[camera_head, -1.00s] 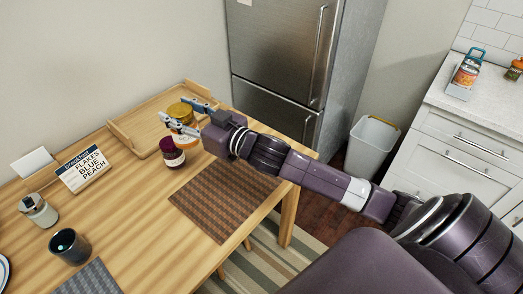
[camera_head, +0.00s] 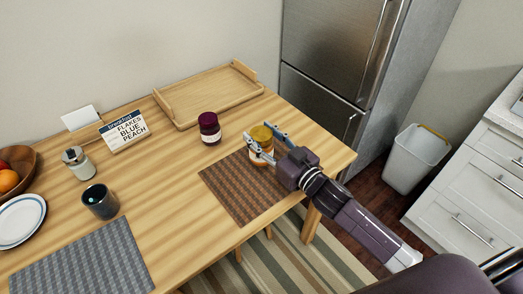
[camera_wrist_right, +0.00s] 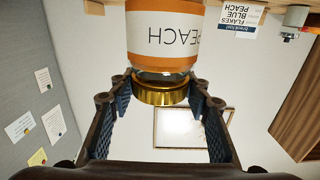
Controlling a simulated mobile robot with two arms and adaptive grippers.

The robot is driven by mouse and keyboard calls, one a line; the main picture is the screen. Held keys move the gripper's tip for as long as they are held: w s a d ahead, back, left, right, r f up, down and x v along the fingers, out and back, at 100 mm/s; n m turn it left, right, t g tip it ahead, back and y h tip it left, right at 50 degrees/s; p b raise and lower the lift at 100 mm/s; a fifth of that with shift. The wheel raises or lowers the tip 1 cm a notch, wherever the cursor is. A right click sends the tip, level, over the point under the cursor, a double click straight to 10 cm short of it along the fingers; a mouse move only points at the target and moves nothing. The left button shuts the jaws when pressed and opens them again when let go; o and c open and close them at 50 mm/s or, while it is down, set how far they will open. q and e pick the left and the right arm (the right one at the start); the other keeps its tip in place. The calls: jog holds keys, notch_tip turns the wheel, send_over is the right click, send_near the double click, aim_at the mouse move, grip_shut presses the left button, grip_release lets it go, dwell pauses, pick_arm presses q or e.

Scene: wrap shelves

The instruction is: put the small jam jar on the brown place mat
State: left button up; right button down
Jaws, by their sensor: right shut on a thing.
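A jar with a gold lid and an orange and white label (camera_head: 262,135) is between the fingers of my right gripper (camera_head: 260,140), which is shut on it. The jar is upright over the far right part of the brown place mat (camera_head: 232,196); I cannot tell whether it touches the mat. In the right wrist view, the same jar (camera_wrist_right: 163,45) appears upside down with "PEACH" on its label, the fingers beside its gold lid. My left gripper is not in view.
A wooden tray (camera_head: 215,96) lies at the back of the table. A sign reading "FLAKES BLUE PEACH" (camera_head: 124,131), a dark cup (camera_head: 100,201), a glass shaker (camera_head: 78,162), a plate (camera_head: 20,220) and a grey mat (camera_head: 84,266) are to the left. The brown mat's near part is clear.

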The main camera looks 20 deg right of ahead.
jog(key=shift+f+b, duration=0.3)
jog(key=shift+f, duration=2.45)
jog(key=shift+f, duration=0.1)
jog(key=c, duration=1)
grip_release()
jog(key=shift+f, duration=0.1)
jog(key=shift+c, duration=0.2)
jog(key=shift+r, duration=0.25)
jog(key=b+v, duration=0.1)
jog(key=v, duration=1.1)
jog(key=shift+f, duration=0.1)
